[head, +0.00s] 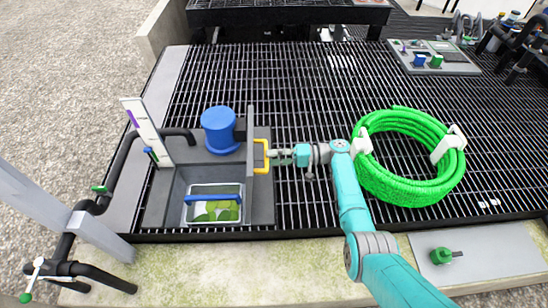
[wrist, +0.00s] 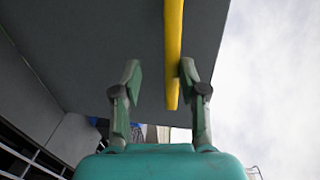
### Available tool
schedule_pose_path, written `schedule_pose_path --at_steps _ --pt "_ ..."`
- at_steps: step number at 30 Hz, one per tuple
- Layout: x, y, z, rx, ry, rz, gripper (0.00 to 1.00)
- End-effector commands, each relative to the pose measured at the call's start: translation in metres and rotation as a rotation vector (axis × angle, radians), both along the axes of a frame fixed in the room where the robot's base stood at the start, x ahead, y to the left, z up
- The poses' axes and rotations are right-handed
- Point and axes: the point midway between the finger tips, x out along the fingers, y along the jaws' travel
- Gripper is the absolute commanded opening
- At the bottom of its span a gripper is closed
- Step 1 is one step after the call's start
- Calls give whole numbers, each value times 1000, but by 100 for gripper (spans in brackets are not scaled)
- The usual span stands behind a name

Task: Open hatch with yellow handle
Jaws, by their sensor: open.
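The hatch is a dark grey panel (head: 250,135), seen nearly edge-on and standing upright at the right side of a grey tank in the head view. Its yellow handle (head: 262,170) is on the panel's right face. My gripper (head: 272,155) is at the handle, coming from the right. In the wrist view, the grey panel (wrist: 95,40) fills the upper left, and the yellow handle (wrist: 173,45) runs down between the fingertips of my open gripper (wrist: 160,75), closer to the right finger. I cannot tell whether that finger touches it.
The open tank (head: 160,205) holds a basket with a blue handle (head: 212,198) and green contents. A blue cylinder (head: 218,130) stands behind it. A coiled green hose (head: 405,190) lies on the black grating, right of my arm. Pipes with green valves run at left.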

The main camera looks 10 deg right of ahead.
Motion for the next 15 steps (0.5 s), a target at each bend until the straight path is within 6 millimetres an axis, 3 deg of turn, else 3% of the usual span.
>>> schedule_pose_path --at_steps 11,15 --pt "1 -1 2 1 -2 -1 40" --pt "-1 -11 3 0 -3 -3 40"
